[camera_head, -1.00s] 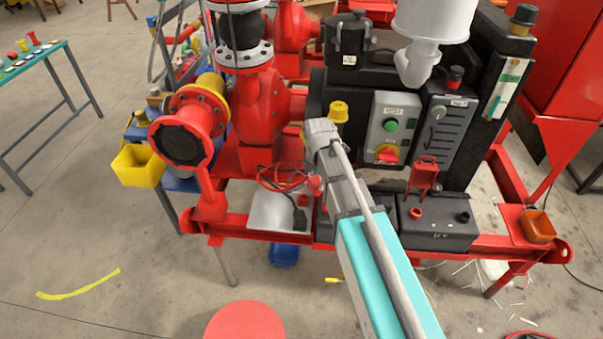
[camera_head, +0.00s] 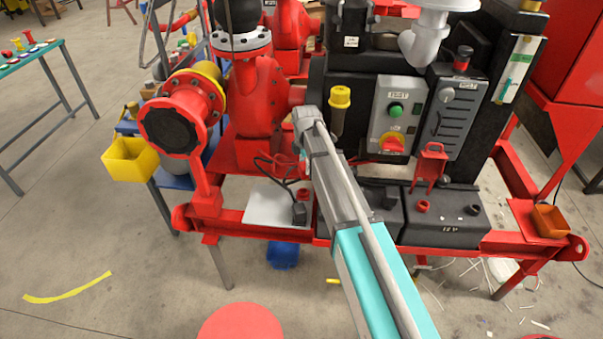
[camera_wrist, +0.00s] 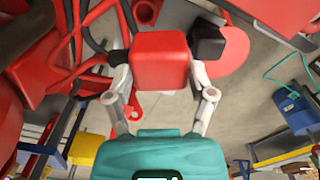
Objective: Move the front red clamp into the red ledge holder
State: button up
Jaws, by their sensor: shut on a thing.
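In the wrist view, my gripper (camera_wrist: 160,78) has its two grey fingers on either side of a red block-shaped clamp (camera_wrist: 160,58) and is shut on it. A black block-shaped piece (camera_wrist: 207,42) shows just right of the clamp; I cannot tell if they touch. In the head view my arm hides the fingers and clamp; its far end is near the red pump pipework. A red upright bracket (camera_head: 430,165), which may be the ledge holder, stands right of my arm, below the grey control boxes. My gripper is well to its left.
The black battery (camera_head: 445,218) has a red terminal cap (camera_head: 423,206). Black cables (camera_head: 275,165) lie above a pale plate (camera_head: 268,208) left of my arm. A grey switch box (camera_head: 397,112) and yellow-capped post (camera_head: 339,98) stand close right.

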aim_at(303, 164)
jog(key=shift+w+a+f+m+b, duration=0.15)
jog(key=shift+w+a+f+b, duration=0.15)
jog(key=shift+w+f, duration=0.3)
jog(key=shift+w+a+f+m+b, duration=0.2)
jog(key=shift+w+f+b, duration=0.15)
jog(key=shift+w+f, duration=0.25)
jog(key=shift+w, duration=0.1)
jog(key=shift+f+b, duration=2.55)
jog(key=shift+b, duration=0.15)
jog(key=shift+f+b, duration=1.75)
jog(key=shift+f, duration=0.05)
jog(key=o, duration=1.3)
jog(key=shift+c, duration=0.2)
jog(key=shift+r, duration=0.2)
